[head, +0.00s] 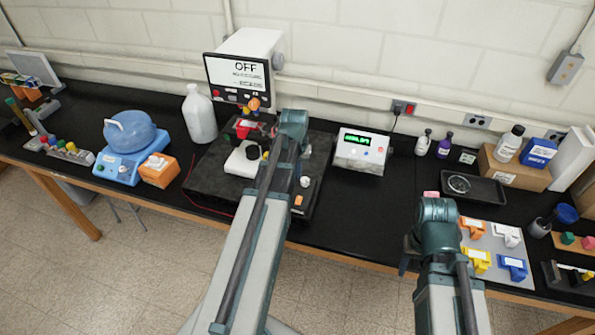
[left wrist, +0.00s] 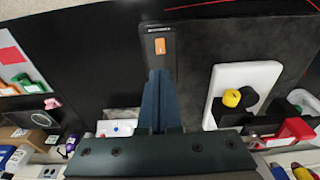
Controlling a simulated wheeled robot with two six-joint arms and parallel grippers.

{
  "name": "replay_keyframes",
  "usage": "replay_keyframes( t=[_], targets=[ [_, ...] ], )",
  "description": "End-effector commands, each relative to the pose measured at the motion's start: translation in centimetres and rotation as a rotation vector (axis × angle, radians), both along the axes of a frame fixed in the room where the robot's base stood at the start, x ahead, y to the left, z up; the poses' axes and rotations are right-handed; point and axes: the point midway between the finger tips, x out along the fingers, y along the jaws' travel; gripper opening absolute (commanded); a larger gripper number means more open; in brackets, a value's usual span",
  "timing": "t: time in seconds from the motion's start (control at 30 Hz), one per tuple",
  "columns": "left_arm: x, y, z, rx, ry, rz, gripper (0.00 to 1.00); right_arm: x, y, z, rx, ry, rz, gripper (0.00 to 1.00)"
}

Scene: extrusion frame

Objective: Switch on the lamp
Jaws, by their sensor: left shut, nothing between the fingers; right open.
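The screen (head: 239,77) on the white box at the back reads OFF. An orange rocker switch (left wrist: 160,46) sits on a dark panel in the left wrist view; in the head view it is the small orange patch (head: 298,200) beside my left arm. My left gripper (left wrist: 158,74) is shut and empty, its fingertips pointing at the switch and looking close to it; contact cannot be told. In the head view my left arm hides its fingers. My right gripper (head: 407,262) is open at the bench's front edge, mostly hidden by its own arm. I cannot make out a separate lamp.
A black slab (head: 205,185) carries a white instrument (head: 243,160) with coloured knobs. A white box with a green display (head: 361,150) stands to the right, a white jug (head: 199,115) to the left. A tray (head: 473,188) and coloured clips (head: 512,267) lie at right.

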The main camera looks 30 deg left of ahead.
Motion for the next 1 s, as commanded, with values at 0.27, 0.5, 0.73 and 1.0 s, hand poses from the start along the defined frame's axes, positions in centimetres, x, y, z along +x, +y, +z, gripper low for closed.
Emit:
replay_keyframes(
  t=[0.27, 0.5, 0.73, 1.0],
  targets=[
    [0.0, 0.0, 0.0, 0.000, 0.000, 0.000, 0.00, 0.0, 0.0, 0.0, 0.000, 0.000, -0.001, 0.50],
    [1.4, 0.5, 0.1, 0.000, -0.001, 0.000, 0.00, 0.0, 0.0, 0.1, 0.000, 0.000, -0.001, 0.50],
    [1.3, 0.4, 0.0, 0.000, -0.001, 0.000, 0.00, 0.0, 0.0, 0.0, 0.000, 0.000, -0.001, 0.50],
    [1.4, 0.4, -0.8, 0.000, -0.001, 0.000, 0.00, 0.0, 0.0, -0.8, 0.000, 0.000, 0.002, 0.50]
  ],
)
